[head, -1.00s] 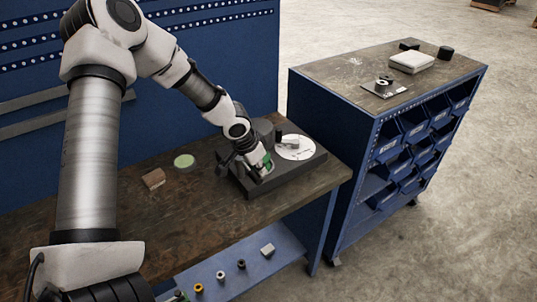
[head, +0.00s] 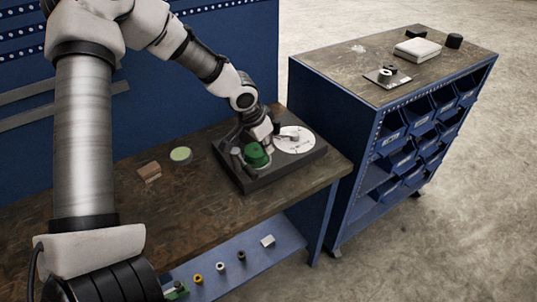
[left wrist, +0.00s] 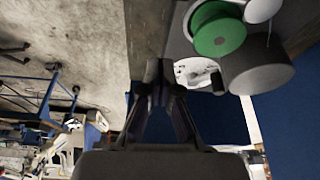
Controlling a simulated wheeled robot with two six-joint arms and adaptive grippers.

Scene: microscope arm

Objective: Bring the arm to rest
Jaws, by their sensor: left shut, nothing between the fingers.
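My left arm reaches from the left over the workbench (head: 200,213). Its gripper (head: 272,131) is beside the dark-based device (head: 257,183), between a green round part (head: 257,155) and a white disc (head: 296,140). In the left wrist view the fingers (left wrist: 160,72) are shut and empty. The green part (left wrist: 218,34) and a dark grey cylinder (left wrist: 257,66) show to their right, apart from the fingers. Part of the white disc (left wrist: 192,70) shows just past the fingertips. My right gripper is not in view.
A blue cabinet with bins (head: 415,135) stands to the right, with a white box (head: 417,49) on top. A pale green disc (head: 181,154) and a small brown block (head: 149,171) lie on the bench. A blue perforated panel (head: 225,40) stands behind. Small parts lie on the lower shelf.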

